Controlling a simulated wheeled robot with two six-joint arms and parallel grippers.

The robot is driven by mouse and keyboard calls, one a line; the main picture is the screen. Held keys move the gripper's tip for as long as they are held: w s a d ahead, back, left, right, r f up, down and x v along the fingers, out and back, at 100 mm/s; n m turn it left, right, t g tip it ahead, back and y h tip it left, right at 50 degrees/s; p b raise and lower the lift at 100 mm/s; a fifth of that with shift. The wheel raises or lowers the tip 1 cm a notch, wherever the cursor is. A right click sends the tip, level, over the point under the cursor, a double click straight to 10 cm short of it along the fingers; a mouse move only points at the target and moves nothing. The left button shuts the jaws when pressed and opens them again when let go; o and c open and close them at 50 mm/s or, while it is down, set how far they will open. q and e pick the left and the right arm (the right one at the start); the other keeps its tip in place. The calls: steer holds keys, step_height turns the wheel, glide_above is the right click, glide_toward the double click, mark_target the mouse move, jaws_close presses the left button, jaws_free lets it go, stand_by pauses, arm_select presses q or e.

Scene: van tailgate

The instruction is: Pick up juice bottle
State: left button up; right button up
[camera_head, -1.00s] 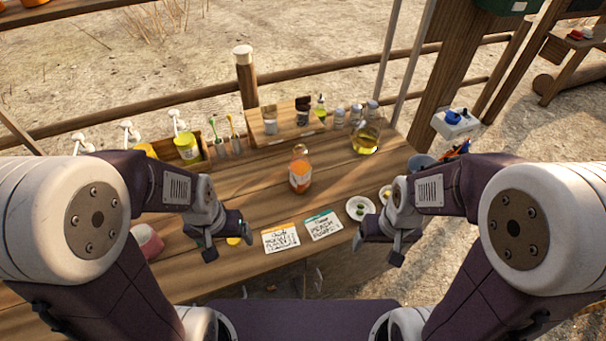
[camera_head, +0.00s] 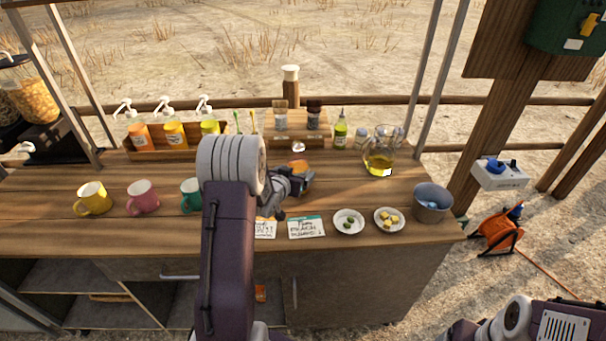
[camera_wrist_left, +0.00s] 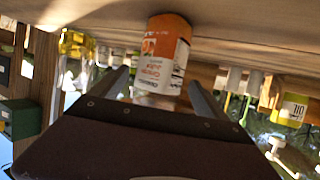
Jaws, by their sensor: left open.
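The juice bottle (camera_head: 299,164) stands on the wooden counter, mostly hidden in the head view behind my left arm and gripper. In the left wrist view the bottle (camera_wrist_left: 163,50) shows an orange and white label, with the picture turned over. My left gripper (camera_head: 292,184) is at the bottle's near side. In the left wrist view its open fingers (camera_wrist_left: 160,88) point at the bottle, one on each side of it. I cannot tell whether either finger touches it. My right gripper is not in view; only part of that arm shows at the lower right.
Yellow, pink and green mugs (camera_head: 142,197) stand left of my arm. A glass jug (camera_head: 379,160) of yellow liquid, small plates (camera_head: 348,222) and a grey bucket (camera_head: 433,203) are to the right. Cards (camera_head: 307,228) lie near the front edge. A wooden rack with pump bottles is behind.

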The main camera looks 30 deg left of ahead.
mark_target(301, 166)
arm_select(q)
steer(key=shift+w+d, duration=0.15)
steer(key=shift+w, duration=0.2)
steer(key=x, duration=0.5)
steer(key=shift+r, duration=0.1)
steer(key=shift+c, duration=1)
jaws_close()
steer(key=shift+r, duration=0.2)
step_height(301, 166, up, 15)
steer(key=p, duration=0.3)
steer(key=shift+f+p, duration=0.1)
steer(key=shift+p, duration=0.3)
steer(key=shift+r+p, duration=0.6)
steer(key=shift+r, duration=0.8)
